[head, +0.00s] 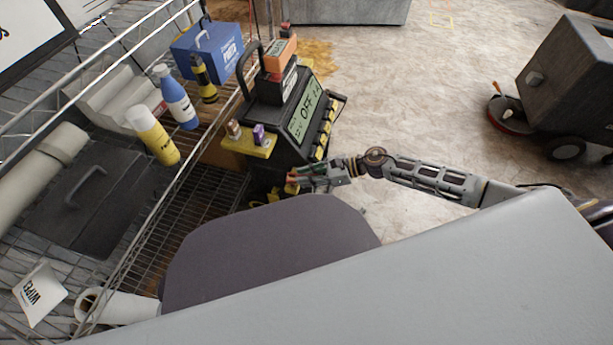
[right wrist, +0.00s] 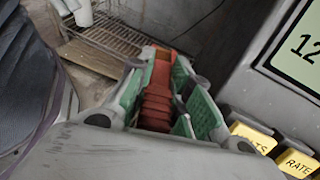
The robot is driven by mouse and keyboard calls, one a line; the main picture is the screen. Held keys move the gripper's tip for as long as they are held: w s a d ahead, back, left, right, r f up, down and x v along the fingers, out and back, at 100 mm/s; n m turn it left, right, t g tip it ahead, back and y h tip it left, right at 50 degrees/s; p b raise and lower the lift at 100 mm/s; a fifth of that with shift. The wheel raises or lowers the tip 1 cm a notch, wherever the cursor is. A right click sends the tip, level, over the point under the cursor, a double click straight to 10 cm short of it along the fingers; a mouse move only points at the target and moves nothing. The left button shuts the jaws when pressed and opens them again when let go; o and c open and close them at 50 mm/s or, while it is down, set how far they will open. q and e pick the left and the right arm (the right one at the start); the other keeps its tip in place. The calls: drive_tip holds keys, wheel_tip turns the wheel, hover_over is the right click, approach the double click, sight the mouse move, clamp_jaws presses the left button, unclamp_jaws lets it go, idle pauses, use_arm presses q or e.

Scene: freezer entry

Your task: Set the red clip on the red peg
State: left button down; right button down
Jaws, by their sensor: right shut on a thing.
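My right gripper (head: 305,178) reaches in from the right, beside the lower part of the dark charger-like machine (head: 262,118). In the right wrist view its green-padded fingers (right wrist: 165,100) are shut on the red clip (right wrist: 157,100), which has a ribbed body and points away from the wrist. In the head view only a small bit of red (head: 292,177) shows at the fingertips. I cannot make out the red peg in either view. My left gripper is not in view.
The machine has a display reading OFF (head: 304,117), yellow buttons and a yellow ledge (head: 248,143) with small items. A wire rack (head: 180,222) with bottles and a blue box (head: 207,48) stands left. Open floor (head: 420,110) lies right, with a dark wheeled machine (head: 572,80) beyond.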

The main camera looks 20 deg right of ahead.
drive_tip(key=shift+f+b, duration=1.1)
drive_tip(key=shift+f, duration=0.2)
idle(0.6)
drive_tip(key=c, duration=1.2)
unclamp_jaws()
drive_tip(key=shift+c, duration=0.2)
drive_tip(key=shift+d, duration=0.15)
drive_tip(key=v, duration=1.1)
drive_tip(key=shift+d+r, duration=0.15)
drive_tip(key=shift+d, duration=0.15)
